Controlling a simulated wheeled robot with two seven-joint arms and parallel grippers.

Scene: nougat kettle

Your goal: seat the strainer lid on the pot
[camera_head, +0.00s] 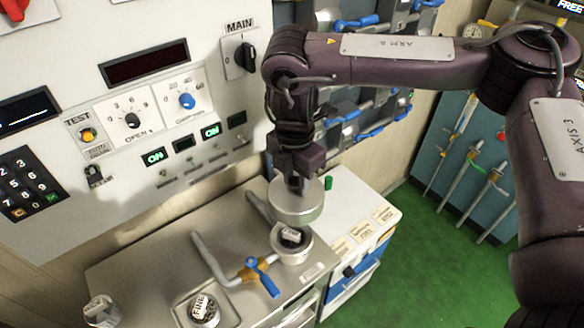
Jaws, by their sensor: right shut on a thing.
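My right gripper (296,180) comes down from above and is shut on a round silver metal piece, which looks like the strainer lid (297,206). Its fingertips are partly hidden by the dark wrist. The lid is roughly level and appears held above a small round metal vessel, probably the pot (294,256), on the steel counter. The vessel's opening shows below the lid's front edge, with a pale labelled piece (291,235) inside. The lid hides the vessel's far side. My left gripper is out of view.
A blue-handled valve (264,277) on a bent pipe stands left of the vessel. A round piece marked FINE (204,307) sits in a recess at the front, and another metal piece (101,311) lies left. The control panel (150,130) rises behind. A white cabinet (352,228) adjoins right.

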